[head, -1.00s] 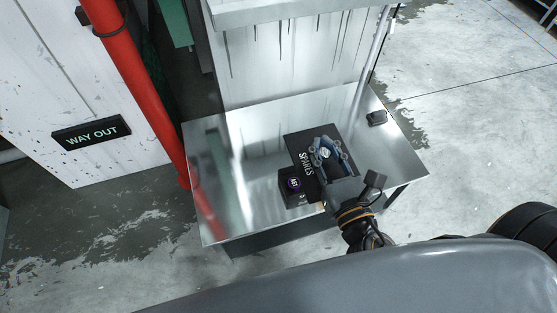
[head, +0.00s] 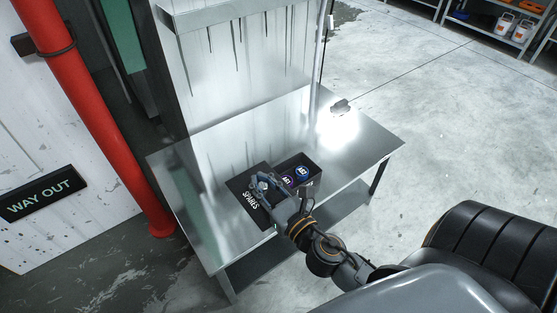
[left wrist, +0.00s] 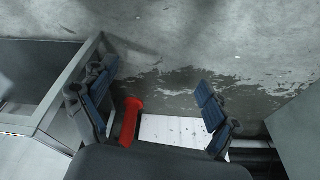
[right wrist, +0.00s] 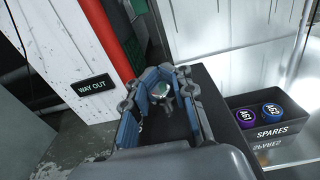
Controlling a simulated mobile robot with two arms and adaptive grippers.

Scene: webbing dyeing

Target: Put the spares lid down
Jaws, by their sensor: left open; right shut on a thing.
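The spares lid (head: 246,194) is a flat black panel lettered SPARES. My right gripper (head: 262,184) is shut on the lid's knob; in the right wrist view the pale knob (right wrist: 163,88) shows between the fingers, with the lid (right wrist: 225,112) beyond. The lid is left of the open black spares box (right wrist: 270,134); I cannot tell whether it touches the tabletop. The box holds a purple disc (right wrist: 245,118) and a blue disc (right wrist: 271,109). My left gripper (left wrist: 152,106) is open and empty in its wrist view, above the floor, outside the head view.
The shiny metal table (head: 365,148) has free room right of the box and along its left part. A red pipe (head: 95,125) stands left of the table. A pale streaked panel (head: 235,75) rises behind.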

